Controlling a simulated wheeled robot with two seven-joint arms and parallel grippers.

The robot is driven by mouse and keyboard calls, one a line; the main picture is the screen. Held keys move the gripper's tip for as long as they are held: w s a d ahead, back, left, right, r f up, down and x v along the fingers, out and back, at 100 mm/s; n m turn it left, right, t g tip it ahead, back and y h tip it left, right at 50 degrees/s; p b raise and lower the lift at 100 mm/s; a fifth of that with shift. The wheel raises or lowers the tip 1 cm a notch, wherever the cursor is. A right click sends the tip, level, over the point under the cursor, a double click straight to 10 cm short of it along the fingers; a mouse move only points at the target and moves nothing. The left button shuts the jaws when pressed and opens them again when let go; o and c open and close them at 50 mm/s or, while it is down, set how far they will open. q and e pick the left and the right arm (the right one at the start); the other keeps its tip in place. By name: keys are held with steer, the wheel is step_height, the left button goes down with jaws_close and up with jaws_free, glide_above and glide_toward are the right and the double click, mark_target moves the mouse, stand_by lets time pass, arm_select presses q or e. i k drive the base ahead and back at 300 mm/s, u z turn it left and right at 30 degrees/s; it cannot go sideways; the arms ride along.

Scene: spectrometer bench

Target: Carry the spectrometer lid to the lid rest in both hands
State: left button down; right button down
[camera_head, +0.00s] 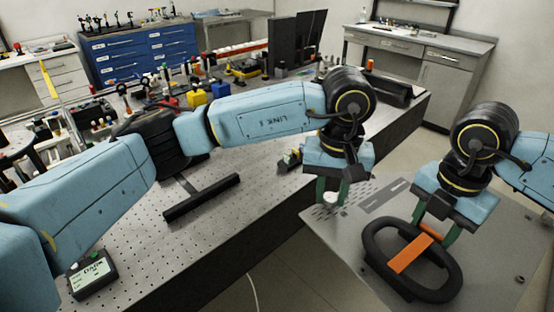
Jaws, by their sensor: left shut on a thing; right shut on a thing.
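A large flat grey panel (498,238) with slots and small holes, which looks like the spectrometer lid, lies level at the right, in front of the bench. My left gripper (332,198) points down with green fingers, shut at the panel's slotted left part. My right gripper (433,232) is shut further right and nearer, beside an orange piece. What exactly lies between either pair of fingertips is partly hidden. A black oval ring with an orange strip (410,254) shows over the panel below my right gripper. I cannot tell for sure which thing is the lid rest.
The perforated bench (262,168) runs diagonally. A black bar (202,198) lies on its near part, another (386,88) towards its far right end. A small display box (92,274) sits at lower left. Optics crowd the back. Blue drawers (140,52) and a side counter (420,46) stand behind.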

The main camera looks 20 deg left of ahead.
mark_target(187, 185)
steer(key=i, duration=1.6)
steer(key=u, duration=3.3)
